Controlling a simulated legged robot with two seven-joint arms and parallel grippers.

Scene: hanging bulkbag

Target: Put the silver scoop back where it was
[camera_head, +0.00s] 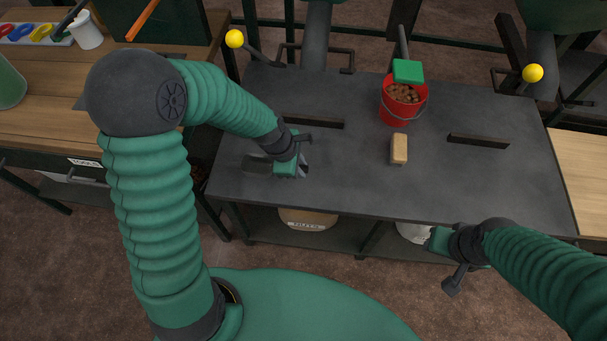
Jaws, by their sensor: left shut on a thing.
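My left gripper (293,168) is low over the left part of the dark grey table (340,185). It is shut on the silver scoop (257,164), which looks dark grey here and points left from the jaws. The gripper hides part of the scoop, and I cannot tell whether the scoop touches the tabletop. My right gripper (437,240) is in front of the table's front edge, right of the middle, apart from the scoop. Its fingers are too small and hidden to read.
A red bucket (397,112) of brown pieces stands at the back, with a green block-like thing (408,71) at its rim. A tan block (399,148) stands before it. Dark slots (478,141) mark the table. A labelled nuts container (307,220) sits below. A wooden bench (40,110) is left.

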